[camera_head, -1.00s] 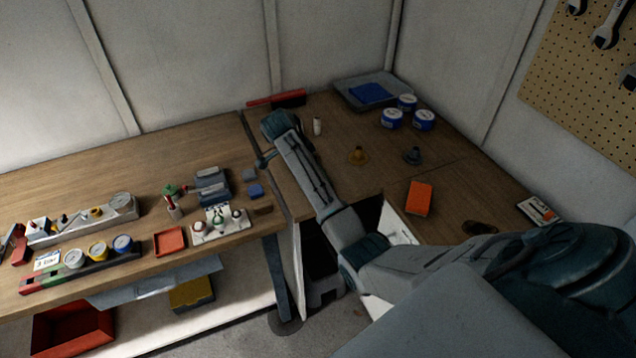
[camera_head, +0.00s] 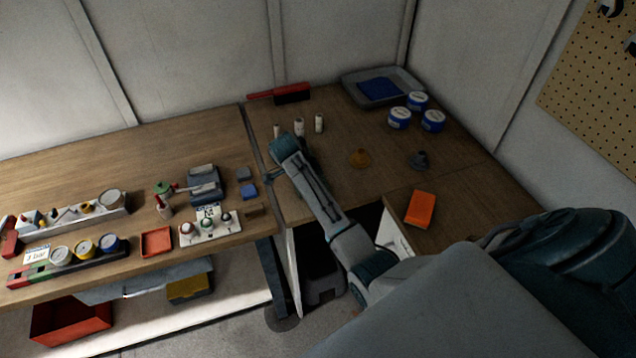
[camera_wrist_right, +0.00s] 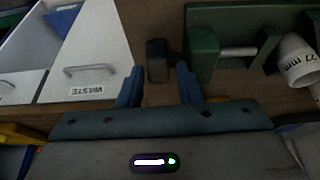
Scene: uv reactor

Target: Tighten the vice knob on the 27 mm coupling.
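In the right wrist view, my right gripper (camera_wrist_right: 159,70) has its two blue fingers apart. A dark block-shaped knob (camera_wrist_right: 157,58) shows between the fingertips, with a gap on each side; I cannot tell how deep it sits between them. Just right of it stands the green vice (camera_wrist_right: 203,52), with a bare silver rod (camera_wrist_right: 239,52) between its green parts. A white coupling marked 27 mm (camera_wrist_right: 297,63) lies tilted at the vice's right side, partly cut off by the frame. My left gripper is not in view.
A white WASTE drawer (camera_wrist_right: 84,78) with a handle is close to the left of my right gripper. In the head view, white bottles (camera_head: 319,123), blue-labelled tins (camera_head: 399,118) and an orange box (camera_head: 420,208) stand on the right bench (camera_head: 350,185). Several parts crowd the left bench.

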